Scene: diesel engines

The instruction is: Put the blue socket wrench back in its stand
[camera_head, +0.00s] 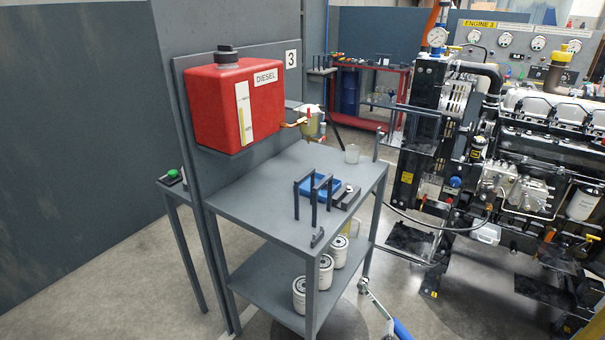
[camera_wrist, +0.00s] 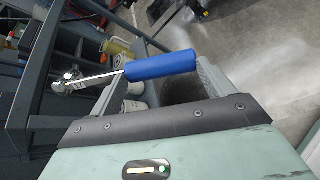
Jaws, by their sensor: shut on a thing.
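The socket wrench (camera_head: 374,306) has a blue handle and a chrome shaft and head. In the head view it is at the bottom edge, in front of the grey table, with the handle cut off by the frame. My gripper (camera_wrist: 165,73) is shut on the blue handle (camera_wrist: 160,67) in the wrist view. The wrench's chrome head (camera_wrist: 69,82) points left, beyond the fingers. Dark upright brackets (camera_head: 313,204) on the tabletop look like the stand; I cannot tell for certain.
The engine (camera_head: 530,150) stands at right.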

